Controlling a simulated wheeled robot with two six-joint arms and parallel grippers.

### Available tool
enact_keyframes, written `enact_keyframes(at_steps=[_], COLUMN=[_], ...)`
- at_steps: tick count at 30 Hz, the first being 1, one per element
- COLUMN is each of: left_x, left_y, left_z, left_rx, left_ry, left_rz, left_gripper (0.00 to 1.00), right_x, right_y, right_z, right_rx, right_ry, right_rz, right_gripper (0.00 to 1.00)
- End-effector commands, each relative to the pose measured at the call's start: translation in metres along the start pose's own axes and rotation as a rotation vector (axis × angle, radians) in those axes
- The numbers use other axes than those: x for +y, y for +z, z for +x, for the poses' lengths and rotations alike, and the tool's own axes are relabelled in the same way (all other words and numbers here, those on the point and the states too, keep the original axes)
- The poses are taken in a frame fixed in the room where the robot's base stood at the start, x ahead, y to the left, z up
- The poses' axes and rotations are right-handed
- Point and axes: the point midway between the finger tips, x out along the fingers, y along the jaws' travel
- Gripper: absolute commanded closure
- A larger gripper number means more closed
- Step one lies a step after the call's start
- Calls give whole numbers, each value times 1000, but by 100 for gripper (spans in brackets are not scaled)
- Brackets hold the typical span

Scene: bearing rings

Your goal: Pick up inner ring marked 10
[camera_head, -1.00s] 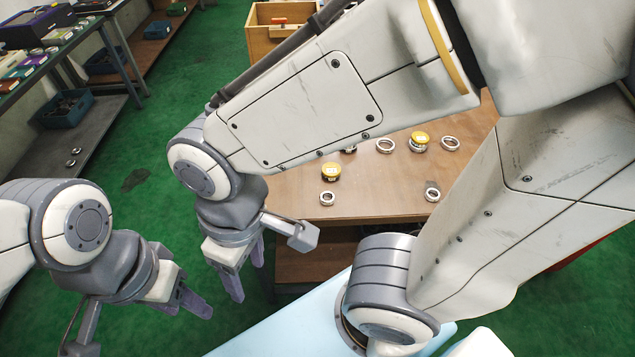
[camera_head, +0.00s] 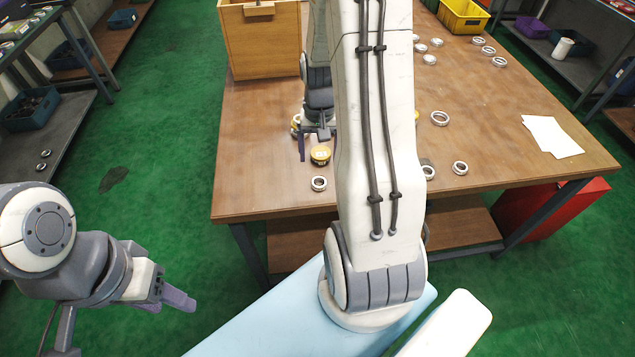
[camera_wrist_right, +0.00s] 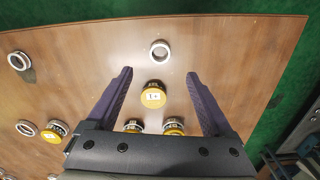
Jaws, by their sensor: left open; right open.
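I cannot read a mark 10 for certain on any ring. A yellow-topped ring (camera_wrist_right: 153,95) with a small white label lies between the spread fingers of my right gripper (camera_wrist_right: 157,75) in the right wrist view. In the head view this yellow-topped ring (camera_head: 320,155) is on the table beside my right gripper (camera_head: 317,148). A plain silver ring (camera_wrist_right: 160,50) lies just beyond the fingertips and also shows in the head view (camera_head: 319,183). My right gripper is open and empty. My left gripper (camera_head: 178,298) is open, empty and off the table.
More yellow-topped rings (camera_wrist_right: 173,126) (camera_wrist_right: 54,131) and plain silver rings (camera_wrist_right: 19,60) (camera_head: 439,118) lie on the wooden table (camera_head: 500,110). A wooden box (camera_head: 262,45), a yellow bin (camera_head: 463,15) and white paper (camera_head: 551,136) are also there. My right arm hides part of the table.

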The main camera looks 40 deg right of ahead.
Motion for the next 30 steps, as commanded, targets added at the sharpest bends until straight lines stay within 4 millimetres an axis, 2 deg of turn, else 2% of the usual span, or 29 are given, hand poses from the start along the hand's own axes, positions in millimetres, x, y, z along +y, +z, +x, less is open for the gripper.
enact_keyframes(at_steps=[6,14,22,25,30], left_x=[0,0,1,1,1], left_y=[0,0,0,-1,0], left_z=[-1,-3,-10,-10,-10], left_rx=[0,0,0,0,0], left_ry=[0,0,0,0,0], left_rz=[0,0,0,0,0], left_gripper=[50,50,50,50,50], right_x=[1,0,-1,-1,-1], right_y=[1,0,-1,-1,-2], right_z=[35,55,92,100,102], right_rx=[-7,-5,-6,-4,0], right_ry=[1,1,1,1,0], right_rz=[6,4,4,4,4], right_gripper=[14,14,14,14,14])
